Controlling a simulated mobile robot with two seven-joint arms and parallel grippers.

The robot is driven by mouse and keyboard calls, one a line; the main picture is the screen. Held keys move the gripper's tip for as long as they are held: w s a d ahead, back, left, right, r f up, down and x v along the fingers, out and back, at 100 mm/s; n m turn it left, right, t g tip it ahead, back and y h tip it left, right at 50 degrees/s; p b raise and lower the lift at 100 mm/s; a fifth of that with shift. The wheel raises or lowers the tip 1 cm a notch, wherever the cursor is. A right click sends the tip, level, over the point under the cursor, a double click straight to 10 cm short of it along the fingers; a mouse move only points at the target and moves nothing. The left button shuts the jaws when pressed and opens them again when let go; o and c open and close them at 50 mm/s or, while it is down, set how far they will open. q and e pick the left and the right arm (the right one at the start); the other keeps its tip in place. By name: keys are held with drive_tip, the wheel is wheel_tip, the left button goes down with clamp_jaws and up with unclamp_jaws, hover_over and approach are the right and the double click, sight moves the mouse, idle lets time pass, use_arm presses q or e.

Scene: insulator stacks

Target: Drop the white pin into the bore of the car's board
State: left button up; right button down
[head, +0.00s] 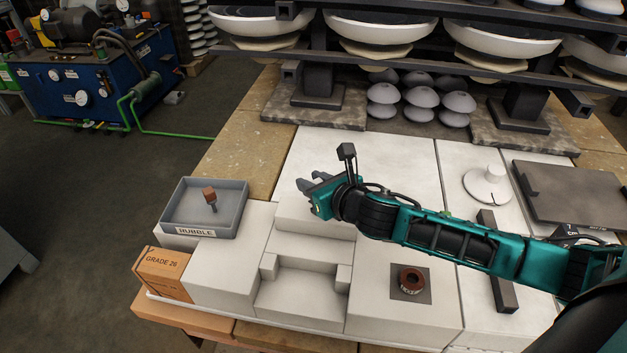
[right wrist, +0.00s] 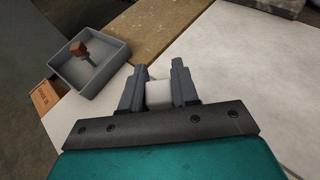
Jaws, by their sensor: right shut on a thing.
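My right gripper (head: 308,187) reaches in from the right over the white blocks. In the right wrist view my right gripper (right wrist: 158,90) is shut on a white block-like piece, the white pin (right wrist: 158,94), of which only a short part shows between the fingers. I cannot make the pin out in the head view. A brown ring with a dark centre (head: 411,281) sits on a dark square plate (head: 397,295) on a white block. I cannot tell for certain which surface is the car's board, and no bore shows clearly. My left gripper is not in view.
A grey tray marked RUBBLE (head: 204,231) holds a brown-headed piece (head: 210,198). An orange GRADE 26 box (head: 164,272) stands at the front left. A white disc with a stem (head: 488,184) and a dark slab (head: 570,190) lie right. Racks of insulators stand behind.

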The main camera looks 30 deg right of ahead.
idle(0.4)
drive_tip(key=shift+p, duration=0.35)
drive_tip(key=shift+p, duration=0.3)
idle(0.5)
drive_tip(key=shift+f, duration=0.25)
drive_tip(key=shift+f+b, duration=1.7)
drive_tip(key=shift+f, duration=0.6)
drive_tip(key=c, duration=1.2)
unclamp_jaws()
drive_tip(key=o, duration=0.4)
drive_tip(key=shift+s, duration=0.1)
drive_tip(key=shift+f, duration=0.1)
